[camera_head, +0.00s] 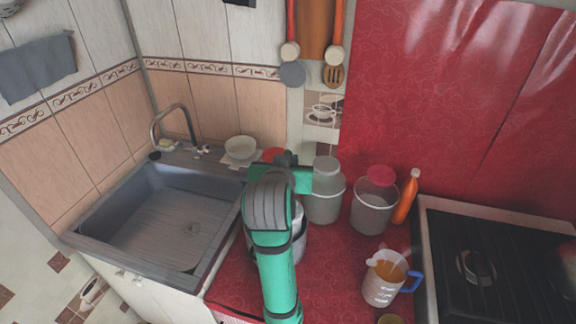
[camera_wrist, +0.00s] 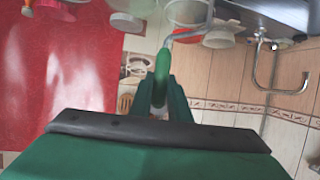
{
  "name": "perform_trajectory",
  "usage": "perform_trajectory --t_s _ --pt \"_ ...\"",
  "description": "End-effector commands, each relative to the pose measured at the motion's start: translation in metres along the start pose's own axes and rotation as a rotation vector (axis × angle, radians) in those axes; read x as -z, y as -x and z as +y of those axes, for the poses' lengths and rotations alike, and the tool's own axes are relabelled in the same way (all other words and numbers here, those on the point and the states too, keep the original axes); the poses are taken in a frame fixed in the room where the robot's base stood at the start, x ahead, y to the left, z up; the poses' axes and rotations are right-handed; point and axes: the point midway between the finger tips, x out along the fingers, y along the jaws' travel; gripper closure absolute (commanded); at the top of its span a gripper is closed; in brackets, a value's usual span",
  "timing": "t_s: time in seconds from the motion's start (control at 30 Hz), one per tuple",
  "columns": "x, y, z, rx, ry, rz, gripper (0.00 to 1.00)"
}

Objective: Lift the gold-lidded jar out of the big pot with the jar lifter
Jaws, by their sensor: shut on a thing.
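My gripper (camera_wrist: 161,88) is shut on a green handle, which I take to be the jar lifter (camera_wrist: 162,64); a bent grey metal rod (camera_wrist: 190,32) runs from its end. In the head view my teal arm covers most of the counter's left part, with the gripper (camera_head: 287,160) at its far end. A large pale pot (camera_head: 299,248) shows only in part behind my arm. The gold-lidded jar cannot be made out; the pot's inside is hidden by my arm. The lifter is hardly visible in the head view.
A grey-lidded jar (camera_head: 325,195) and a red-lidded jar (camera_head: 373,208) stand right of my gripper, beside an orange bottle (camera_head: 406,198). A measuring jug (camera_head: 380,288) stands nearer, left of the black stove (camera_head: 500,265). The sink (camera_head: 165,225) is left; a white bowl (camera_head: 240,148) sits behind.

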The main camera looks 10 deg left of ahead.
Motion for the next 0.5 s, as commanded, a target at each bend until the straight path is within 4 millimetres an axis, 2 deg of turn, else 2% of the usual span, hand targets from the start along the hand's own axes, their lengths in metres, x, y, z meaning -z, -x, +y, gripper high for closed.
perform_trajectory --t_s 0.5 --pt "0.026 0.011 -0.001 0.001 0.0 0.003 1.0"
